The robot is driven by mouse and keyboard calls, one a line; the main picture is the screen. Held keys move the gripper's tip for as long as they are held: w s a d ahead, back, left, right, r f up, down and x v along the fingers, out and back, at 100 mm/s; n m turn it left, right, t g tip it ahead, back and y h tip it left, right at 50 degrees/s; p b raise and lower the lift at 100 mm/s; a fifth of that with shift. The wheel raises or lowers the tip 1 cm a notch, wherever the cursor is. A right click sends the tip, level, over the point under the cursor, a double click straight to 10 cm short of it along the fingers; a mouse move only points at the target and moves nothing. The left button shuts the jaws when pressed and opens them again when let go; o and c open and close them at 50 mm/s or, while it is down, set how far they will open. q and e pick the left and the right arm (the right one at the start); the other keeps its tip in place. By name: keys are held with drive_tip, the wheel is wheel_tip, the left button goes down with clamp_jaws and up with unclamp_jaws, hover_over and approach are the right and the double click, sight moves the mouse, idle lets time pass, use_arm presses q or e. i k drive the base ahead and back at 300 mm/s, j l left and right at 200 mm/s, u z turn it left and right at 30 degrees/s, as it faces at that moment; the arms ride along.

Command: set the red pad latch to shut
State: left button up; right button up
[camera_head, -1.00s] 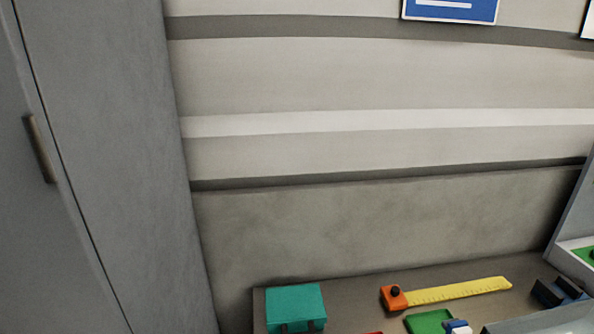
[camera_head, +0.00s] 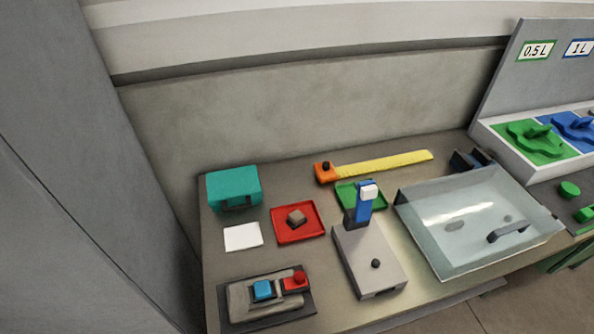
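A square red pad (camera_head: 283,235) with a raised rim lies on the bench, left of the middle. Nearer the front edge, a low grey device on a dark base (camera_head: 240,300) carries a blue block (camera_head: 263,289) and a red block with a round red knob (camera_head: 295,281). I cannot tell for certain which of these red parts is the latch, nor whether it is open or shut. Neither of my grippers shows in the head view.
A teal case (camera_head: 233,187), white card (camera_head: 242,237), green tray (camera_head: 374,203), grey stand with upright blue lever (camera_head: 370,262), yellow ruler (camera_head: 385,164) and clear-covered tray (camera_head: 470,215) share the bench (camera_head: 270,170). A grey cabinet (camera_head: 50,150) stands left.

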sight(299, 280)
drive_tip(key=j+z, duration=0.5)
drive_tip(key=j, duration=0.2)
drive_tip(key=k+j, duration=0.2)
drive_tip(key=j, duration=0.15)
drive_tip(key=z, duration=0.25)
drive_tip(key=k+l+u, duration=0.15)
drive_tip(key=l+u, duration=0.1)
drive_tip(key=l, duration=0.2)
drive_tip(key=k, duration=0.05)
